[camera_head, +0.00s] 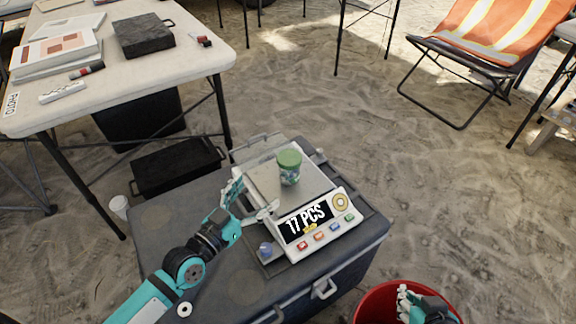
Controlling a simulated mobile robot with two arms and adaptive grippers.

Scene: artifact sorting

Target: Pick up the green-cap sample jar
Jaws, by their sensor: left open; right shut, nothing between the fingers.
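The green-cap sample jar (289,169) stands upright on the plate of a white scale (332,222). The scale's display reads "17 PCS". My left gripper (257,195) is open at the left edge of the scale, to the left of and nearer than the jar. Its fingers point toward the plate, and there is a gap between them and the jar. My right gripper (408,302) is shut and empty at the bottom right, over or inside a red bucket (364,304); I cannot tell how deep it is.
The scale sits on a dark grey case (205,203). A small bluish object (265,250) lies left of the display. A white table (170,68) with papers and a black box (143,36) stands at the upper left. An orange striped chair (500,35) is at the upper right, with open sand between.

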